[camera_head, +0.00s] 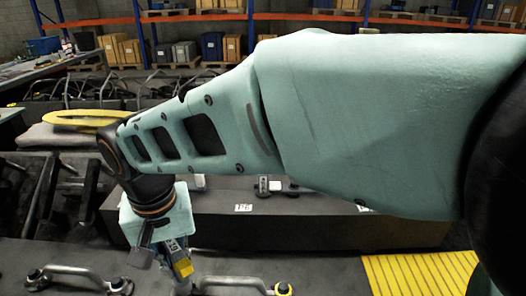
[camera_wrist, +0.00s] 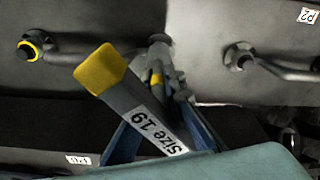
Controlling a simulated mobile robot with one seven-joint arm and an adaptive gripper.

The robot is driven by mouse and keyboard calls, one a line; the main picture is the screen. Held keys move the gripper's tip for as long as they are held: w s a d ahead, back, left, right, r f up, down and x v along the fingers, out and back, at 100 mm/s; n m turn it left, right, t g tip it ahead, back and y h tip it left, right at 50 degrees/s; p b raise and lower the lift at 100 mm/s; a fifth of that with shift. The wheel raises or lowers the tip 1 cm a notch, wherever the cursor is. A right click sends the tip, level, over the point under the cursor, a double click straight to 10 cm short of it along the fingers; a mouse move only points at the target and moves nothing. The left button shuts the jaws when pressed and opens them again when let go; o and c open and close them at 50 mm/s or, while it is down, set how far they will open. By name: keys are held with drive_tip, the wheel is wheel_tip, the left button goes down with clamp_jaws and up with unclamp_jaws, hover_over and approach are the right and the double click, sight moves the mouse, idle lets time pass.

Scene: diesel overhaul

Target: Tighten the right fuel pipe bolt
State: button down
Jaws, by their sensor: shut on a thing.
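My gripper (camera_wrist: 160,135) is shut on a wrench (camera_wrist: 137,105), a dark tool with a yellow end and a white "Size 19" label. In the head view the wrench (camera_head: 180,258) hangs tilted below my wrist, beside a fuel pipe (camera_head: 235,283). The pipe's right bolt (camera_head: 283,288) has a yellow ring; this bolt also shows at the upper left of the wrist view (camera_wrist: 30,49), apart from the wrench. The pipe's other end fitting (camera_wrist: 160,48) sits just beyond the wrench, which partly hides it. I cannot tell whether the wrench's working end touches that fitting.
A second fuel pipe (camera_head: 75,272) with bolted ends lies to the left. A yellow ribbed panel (camera_head: 425,275) is at the lower right. A long dark block (camera_head: 300,222) stands behind, and shelves with boxes (camera_head: 225,46) are at the back. My arm covers much of the head view.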

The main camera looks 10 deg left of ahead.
sight(189, 263)
drive_tip(key=shift+d, duration=0.1)
drive_tip(key=shift+r+p, duration=1.35)
drive_tip(key=shift+r, duration=0.45)
wheel_tip(189, 263, up, 6)
drive_tip(key=p, duration=0.4)
drive_tip(key=shift+r+p, duration=0.1)
drive_tip(key=shift+p, duration=0.3)
drive_tip(key=s+d, duration=0.1)
drive_tip(key=s+d+b, duration=0.1)
drive_tip(key=d, duration=0.1)
drive_tip(key=s+d, duration=0.2)
drive_tip(key=shift+d, duration=0.25)
